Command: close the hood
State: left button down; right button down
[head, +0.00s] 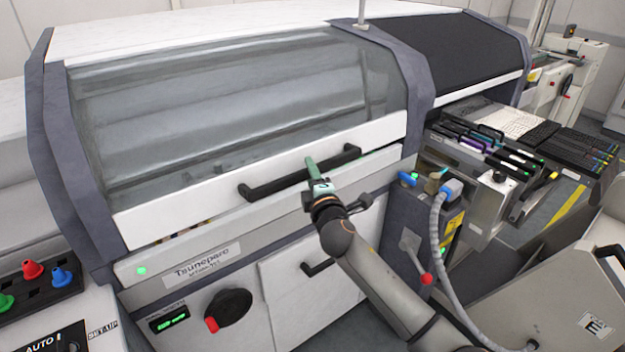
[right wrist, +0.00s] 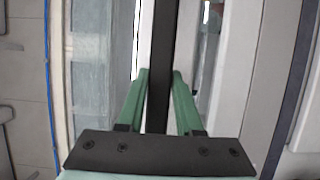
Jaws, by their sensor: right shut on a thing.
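The hood (head: 235,115) of the white machine is a large panel with a grey see-through window and a white lower rim. It is low over the front, with a narrow gap below its rim at the left where small coloured parts show. A black bar handle (head: 268,188) runs along the rim. My right gripper (head: 317,175) is shut on the handle near its middle. In the right wrist view the green fingers of my right gripper (right wrist: 159,88) stand on both sides of the black handle (right wrist: 160,40). My left gripper is out of view.
The front panel (head: 140,271) with a green light lies below the hood. A black rotary knob (head: 230,308) and a lower door handle (head: 318,268) are beneath. A feeder bank (head: 490,150) and a grey hose (head: 437,240) are to the right of my arm.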

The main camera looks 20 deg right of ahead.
jog(key=shift+s+d+r, duration=0.1)
jog(key=shift+s+r, duration=0.05)
jog(key=shift+r, duration=0.6)
jog(key=c, duration=0.6)
grip_release()
jog(key=shift+f, duration=0.25)
jog(key=s, duration=1.2)
jog(key=shift+s+a, duration=0.2)
jog(key=shift+a, duration=0.15)
